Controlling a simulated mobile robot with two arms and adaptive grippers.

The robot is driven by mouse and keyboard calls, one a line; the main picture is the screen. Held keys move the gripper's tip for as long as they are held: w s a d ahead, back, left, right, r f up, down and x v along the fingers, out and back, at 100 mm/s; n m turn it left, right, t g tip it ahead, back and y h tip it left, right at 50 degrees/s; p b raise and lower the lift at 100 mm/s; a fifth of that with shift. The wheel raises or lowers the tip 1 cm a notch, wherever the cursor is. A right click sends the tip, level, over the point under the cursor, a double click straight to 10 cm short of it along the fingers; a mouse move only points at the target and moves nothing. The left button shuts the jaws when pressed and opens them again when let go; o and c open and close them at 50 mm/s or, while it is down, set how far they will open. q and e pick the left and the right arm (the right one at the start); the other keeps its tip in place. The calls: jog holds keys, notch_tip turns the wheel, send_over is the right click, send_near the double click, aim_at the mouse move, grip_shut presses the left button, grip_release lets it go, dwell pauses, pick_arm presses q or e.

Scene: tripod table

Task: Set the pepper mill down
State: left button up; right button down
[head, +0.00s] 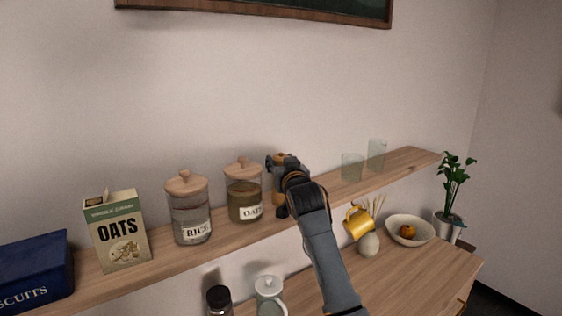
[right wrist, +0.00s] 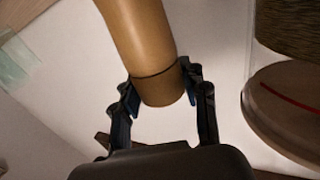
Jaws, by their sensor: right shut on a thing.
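The pepper mill (head: 281,157) is a turned wooden piece at the shelf, just right of the oats jar. Its top shows above my right gripper (head: 279,178), and a little of its lower part shows below; the middle is hidden by the gripper. In the right wrist view the brown mill (right wrist: 138,35) stands between the two dark fingers of my right gripper (right wrist: 160,85), which is shut on it. I cannot tell whether its base touches the shelf. My left gripper is not in view.
The wooden shelf (head: 235,236) holds a rice jar (head: 191,210), an oats jar (head: 244,192), an oats box (head: 118,232) and a navy biscuit tin (head: 35,270). Two glasses (head: 352,167) stand further right. Shelf right of my arm is partly clear. A lower counter (head: 420,268) holds crockery.

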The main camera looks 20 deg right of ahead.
jog(key=c, duration=0.7)
grip_release()
jog(key=shift+f, duration=0.1)
jog(key=shift+r, duration=0.2)
jog(key=shift+s+f, duration=0.2)
jog(key=shift+s, duration=0.35)
jog(key=s+b, duration=0.1)
jog(key=s, duration=0.2)
jog(key=s+b, duration=0.1)
jog(key=s, duration=0.3)
jog(key=s+b, duration=0.2)
jog(key=s, duration=0.2)
jog(key=shift+a+r, duration=0.15)
jog(key=shift+a, duration=0.15)
